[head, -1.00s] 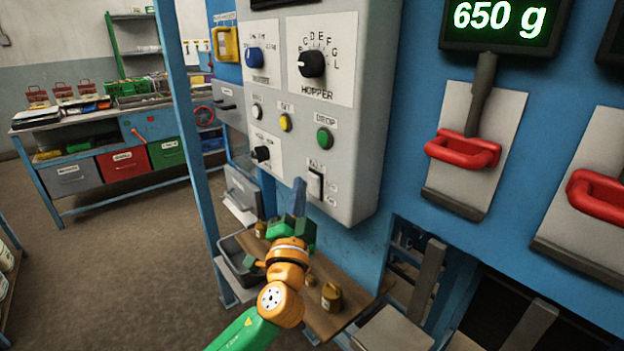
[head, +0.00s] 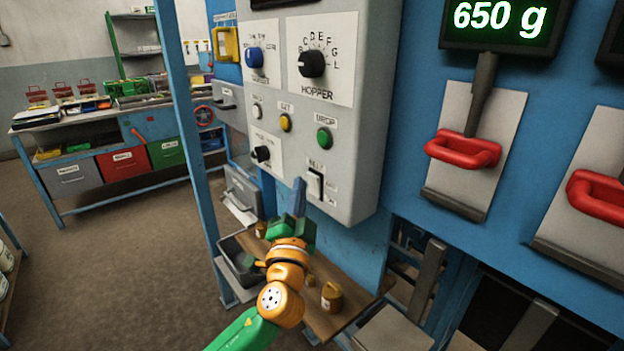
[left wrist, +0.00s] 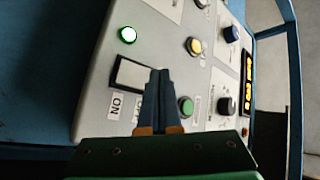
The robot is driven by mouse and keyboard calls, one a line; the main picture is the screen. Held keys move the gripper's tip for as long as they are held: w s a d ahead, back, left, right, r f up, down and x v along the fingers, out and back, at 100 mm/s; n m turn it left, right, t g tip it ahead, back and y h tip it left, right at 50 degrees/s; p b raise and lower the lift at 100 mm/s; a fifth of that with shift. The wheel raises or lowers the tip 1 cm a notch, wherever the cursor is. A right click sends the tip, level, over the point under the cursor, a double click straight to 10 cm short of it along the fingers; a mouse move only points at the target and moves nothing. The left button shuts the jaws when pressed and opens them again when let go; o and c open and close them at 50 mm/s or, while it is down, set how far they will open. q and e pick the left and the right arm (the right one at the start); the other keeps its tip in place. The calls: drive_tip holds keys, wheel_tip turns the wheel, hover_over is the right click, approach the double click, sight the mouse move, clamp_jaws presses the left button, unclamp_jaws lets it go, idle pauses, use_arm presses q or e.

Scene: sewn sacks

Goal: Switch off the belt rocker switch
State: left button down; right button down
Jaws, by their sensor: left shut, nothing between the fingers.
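The belt rocker switch (head: 315,184) is on the lower right of the grey control panel (head: 365,130). In the left wrist view the rocker (left wrist: 131,73) has a pale face in a dark frame, with an ON label beside one end. A lit green lamp (left wrist: 127,35) is near it. My left gripper (head: 299,185) is shut and empty, its dark fingertips just left of the rocker in the head view. In the left wrist view the fingertips (left wrist: 160,76) overlap the rocker's right edge; I cannot tell whether they touch. My right gripper is out of view.
A green DROP button (head: 324,139), a yellow button (head: 285,122) and the black HOPPER knob (head: 311,64) sit above on the panel. A wooden shelf (head: 335,320) with small brass weights is below. Red handles (head: 462,149) stand to the right.

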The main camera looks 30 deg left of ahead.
use_arm(q)
drive_tip(key=shift+w+d, duration=0.15)
drive_tip(key=shift+w, duration=0.25)
drive_tip(key=shift+w+d+r, duration=0.1)
drive_tip(key=shift+w+d, duration=0.05)
drive_tip(key=shift+w, duration=0.15)
idle(0.8)
drive_tip(key=shift+s, duration=0.1)
drive_tip(key=shift+s+a, duration=0.35)
drive_tip(key=shift+s, duration=0.3)
drive_tip(key=shift+s+a+f, duration=0.1)
drive_tip(key=shift+s+a, duration=0.2)
drive_tip(key=shift+s, duration=0.45)
drive_tip(key=shift+s+a+f, duration=0.15)
drive_tip(key=shift+s+a, duration=0.2)
drive_tip(key=shift+s, duration=0.45)
drive_tip(key=shift+s+a+f, duration=0.1)
drive_tip(key=shift+s+a, duration=0.2)
drive_tip(key=shift+s, duration=0.45)
